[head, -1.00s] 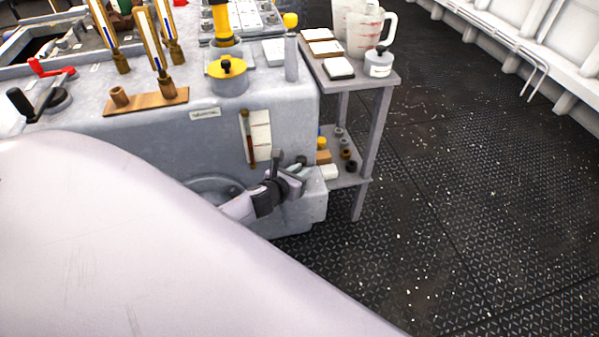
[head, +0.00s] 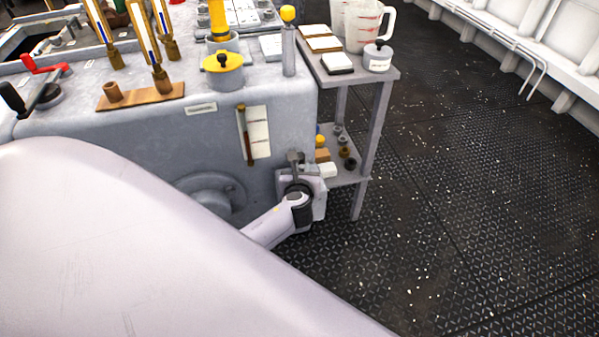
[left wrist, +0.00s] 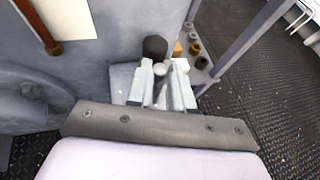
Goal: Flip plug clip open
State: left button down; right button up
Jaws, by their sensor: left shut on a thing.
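My left gripper (head: 298,168) is at the lower right corner of the grey machine, over a small ledge there. In the left wrist view my left gripper (left wrist: 164,76) has its two pale fingers shut on a small part with a dark rounded end (left wrist: 154,47), which I take to be the plug clip. The dark end stands just beyond the fingertips. The fingers and wrist hide most of this part, so its angle and the plug itself cannot be made out. My right gripper is not in view.
A grey side table (head: 384,84) with jugs on top and small fittings on its lower shelf stands close right of the gripper. A round flange (head: 212,188) is on the machine's front, left of it. The dark patterned floor (head: 480,200) at right is clear.

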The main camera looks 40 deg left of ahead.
pick_arm(q)
jog(key=n+g+y, duration=0.1)
jog(key=n+g+y+b, duration=0.1)
jog(key=shift+w+d+f+n, duration=0.1)
jog(key=shift+w+d+n, duration=0.1)
jog(key=shift+d+n, duration=0.2)
jog(key=shift+w+n+g+y+b, duration=0.1)
jog(key=shift+n+g+y+b, duration=0.3)
jog(key=shift+n+g+y, duration=0.35)
jog(key=shift+w+d+n+g+y+b, duration=0.1)
jog(key=shift+n+g+y+b, duration=0.45)
jog(key=shift+n+g, duration=0.6)
jog(key=shift+g, duration=0.1)
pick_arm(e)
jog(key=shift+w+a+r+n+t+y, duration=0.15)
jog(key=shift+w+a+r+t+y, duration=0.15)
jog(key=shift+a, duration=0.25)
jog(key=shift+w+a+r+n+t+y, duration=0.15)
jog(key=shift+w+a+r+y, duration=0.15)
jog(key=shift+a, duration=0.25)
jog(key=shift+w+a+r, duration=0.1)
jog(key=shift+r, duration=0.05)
pick_arm(q)
jog(key=c, duration=1)
grip_release()
jog(key=shift+c, duration=0.2)
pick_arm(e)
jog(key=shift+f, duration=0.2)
